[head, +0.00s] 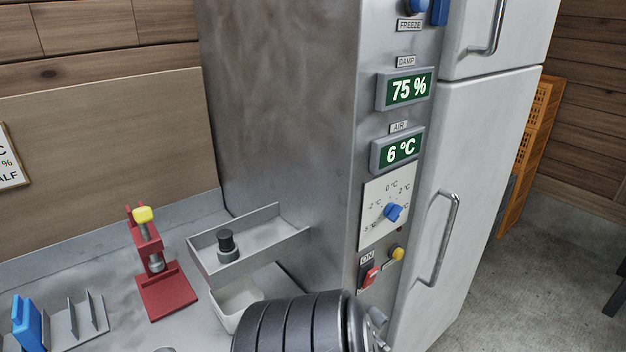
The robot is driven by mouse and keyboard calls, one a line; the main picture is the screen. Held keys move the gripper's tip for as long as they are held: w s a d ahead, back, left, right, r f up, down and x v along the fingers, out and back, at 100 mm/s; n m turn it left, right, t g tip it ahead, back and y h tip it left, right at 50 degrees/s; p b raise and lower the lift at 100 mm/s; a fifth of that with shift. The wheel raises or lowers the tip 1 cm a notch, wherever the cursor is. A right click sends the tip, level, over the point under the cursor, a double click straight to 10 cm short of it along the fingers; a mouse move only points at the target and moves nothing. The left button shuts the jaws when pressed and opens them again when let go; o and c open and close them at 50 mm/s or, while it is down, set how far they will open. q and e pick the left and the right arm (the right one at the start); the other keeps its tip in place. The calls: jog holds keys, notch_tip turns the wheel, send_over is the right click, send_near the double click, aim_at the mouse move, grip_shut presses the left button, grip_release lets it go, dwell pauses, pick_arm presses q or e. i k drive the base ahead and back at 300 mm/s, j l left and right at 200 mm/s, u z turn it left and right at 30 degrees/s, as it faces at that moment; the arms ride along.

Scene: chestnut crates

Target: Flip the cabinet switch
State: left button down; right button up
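The cabinet (425,200) is tall and grey, with a panel on its narrow front strip. A red switch (370,277) sits low on this panel, under a small label (366,257) reading ON. Its red face shows, but I cannot tell which way it is flipped. A dark ribbed part of my arm (290,325) covers the bottom centre, just below and left of the switch, and hides what lies behind it. Neither gripper's fingers can be made out.
A yellow knob (397,254) is right of the switch, and a blue-pointer dial (391,212) is above. Displays read 6 °C (400,152) and 75 % (408,89). A metal tray (280,232), a red press (165,290) and a blue item (27,322) are left.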

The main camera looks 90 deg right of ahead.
aim_at(370, 276)
jog(key=z, duration=2.3)
jog(key=j+z, duration=0.2)
jog(key=z, duration=0.25)
jog(key=i+j+z, duration=0.1)
jog(key=j+z, duration=0.15)
jog(key=z, duration=0.15)
jog(key=j+z, duration=0.25)
jog(key=z, duration=0.2)
